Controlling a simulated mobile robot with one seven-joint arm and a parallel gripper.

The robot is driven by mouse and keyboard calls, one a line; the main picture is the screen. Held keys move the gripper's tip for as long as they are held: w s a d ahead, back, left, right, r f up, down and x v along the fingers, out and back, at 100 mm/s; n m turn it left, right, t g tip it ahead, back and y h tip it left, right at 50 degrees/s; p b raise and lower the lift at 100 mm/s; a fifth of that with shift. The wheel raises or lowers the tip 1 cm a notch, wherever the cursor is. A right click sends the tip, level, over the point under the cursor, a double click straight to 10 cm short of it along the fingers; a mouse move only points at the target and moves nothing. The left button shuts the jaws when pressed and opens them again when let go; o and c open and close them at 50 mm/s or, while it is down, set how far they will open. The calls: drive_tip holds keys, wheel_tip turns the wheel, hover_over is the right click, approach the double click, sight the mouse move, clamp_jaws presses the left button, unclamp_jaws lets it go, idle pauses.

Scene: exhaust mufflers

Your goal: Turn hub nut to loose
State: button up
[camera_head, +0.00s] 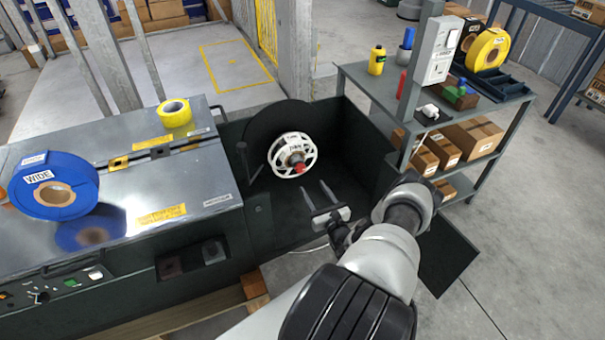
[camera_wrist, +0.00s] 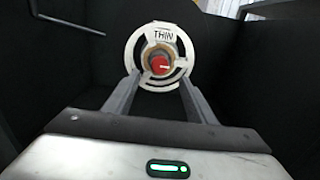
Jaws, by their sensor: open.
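The hub nut (camera_head: 300,168) is a small red knob at the centre of a white spoked reel labelled THIN (camera_head: 280,160). The reel is mounted in front of a dark round disc inside a dark open bay. In the wrist view the red nut (camera_wrist: 159,65) faces me, with a pale mark on it, ringed by an orange-brown core and the white reel (camera_wrist: 137,50). My gripper (camera_head: 318,194) is open and empty, a short way in front of the nut. In the wrist view its two fingers (camera_wrist: 155,84) point toward the reel, one on each side below the nut.
Dark bay walls surround the reel. Left is a metal machine top (camera_head: 130,190) with a blue roll labelled WIDE (camera_head: 55,185) and a yellow roll (camera_head: 174,112). Right is a grey shelf (camera_head: 375,80) with boxes, a yellow bottle (camera_head: 377,60) and a yellow reel (camera_head: 488,50).

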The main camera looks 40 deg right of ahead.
sight(302, 169)
drive_tip(key=b+x, duration=0.2)
drive_tip(key=x, duration=0.8)
drive_tip(key=shift+w+b, duration=0.35)
drive_tip(key=shift+w, duration=0.05)
drive_tip(key=c, duration=1)
drive_tip(key=shift+c, duration=0.2)
